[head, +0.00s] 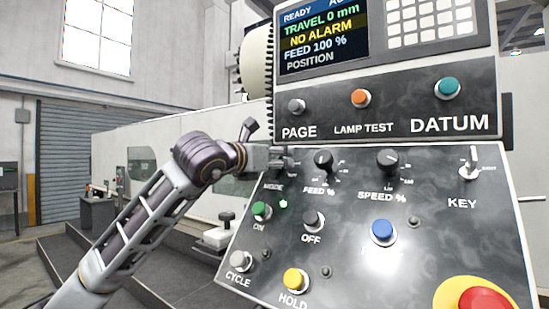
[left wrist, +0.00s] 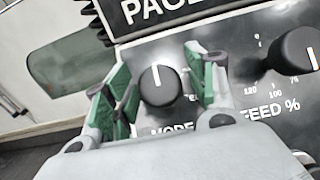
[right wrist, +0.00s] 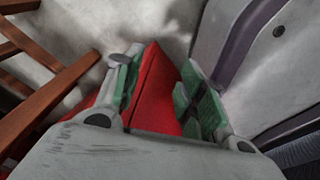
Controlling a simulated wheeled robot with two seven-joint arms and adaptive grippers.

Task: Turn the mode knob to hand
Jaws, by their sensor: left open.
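The mode knob (left wrist: 158,85) is a round black knob with a white pointer line, above the MODE label on the dark control panel (head: 360,255). In the left wrist view its line points nearly straight up the picture. My left gripper (head: 281,160) is open, with one green-padded finger on each side of the knob; a gap shows on both sides.
The feed knob (head: 324,160) is just right of the mode knob, then the speed knob (head: 387,162) and key switch (head: 469,165). Buttons sit below, including a green one (head: 261,211) and the red emergency stop (head: 484,300). The page button (head: 296,106) is above. A brown wooden frame (right wrist: 60,85) stands near my right gripper.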

